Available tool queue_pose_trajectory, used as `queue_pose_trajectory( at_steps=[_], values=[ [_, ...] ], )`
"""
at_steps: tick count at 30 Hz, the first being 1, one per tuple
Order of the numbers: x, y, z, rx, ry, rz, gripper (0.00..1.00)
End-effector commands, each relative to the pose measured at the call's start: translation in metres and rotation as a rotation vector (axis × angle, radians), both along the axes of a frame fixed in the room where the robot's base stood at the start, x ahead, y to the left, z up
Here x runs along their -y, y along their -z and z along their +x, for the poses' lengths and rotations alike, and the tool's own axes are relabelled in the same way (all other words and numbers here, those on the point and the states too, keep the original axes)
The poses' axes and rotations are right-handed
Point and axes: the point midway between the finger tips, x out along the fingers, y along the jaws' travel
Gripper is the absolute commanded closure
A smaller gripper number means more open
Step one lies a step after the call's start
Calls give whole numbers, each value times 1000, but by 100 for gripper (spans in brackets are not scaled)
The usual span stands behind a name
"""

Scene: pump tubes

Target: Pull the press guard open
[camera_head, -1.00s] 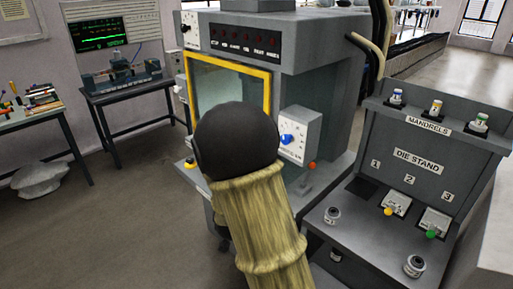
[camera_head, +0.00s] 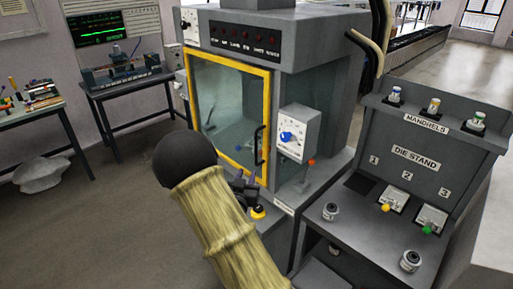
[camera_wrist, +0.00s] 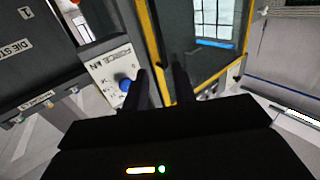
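The press guard (camera_head: 230,105) is a clear panel in a yellow frame on the front of the grey press. It looks shut against the press. Its black upright handle (camera_head: 260,146) is on the right side of the frame. My gripper (camera_head: 243,182) is low in front of the guard's lower right corner, partly hidden by my arm. In the wrist view my gripper (camera_wrist: 160,72) has its two fingers apart, with nothing seen between them. The guard's yellow frame (camera_wrist: 151,45) runs just beyond the fingertips. The handle cannot be made out there.
A dial box (camera_head: 296,134) with a blue knob juts out right of the guard. The die stand (camera_head: 420,165) with several small parts is on the right. A bench with an instrument (camera_head: 125,80) stands at the back left.

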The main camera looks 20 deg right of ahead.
Motion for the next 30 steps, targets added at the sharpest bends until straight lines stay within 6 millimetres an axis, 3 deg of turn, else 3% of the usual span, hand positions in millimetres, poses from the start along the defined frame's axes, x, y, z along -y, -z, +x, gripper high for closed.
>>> queue_pose_trajectory(
  at_steps=[30],
  values=[
    [94, -2, 126, -1, 1, 1, 73]
  ],
)
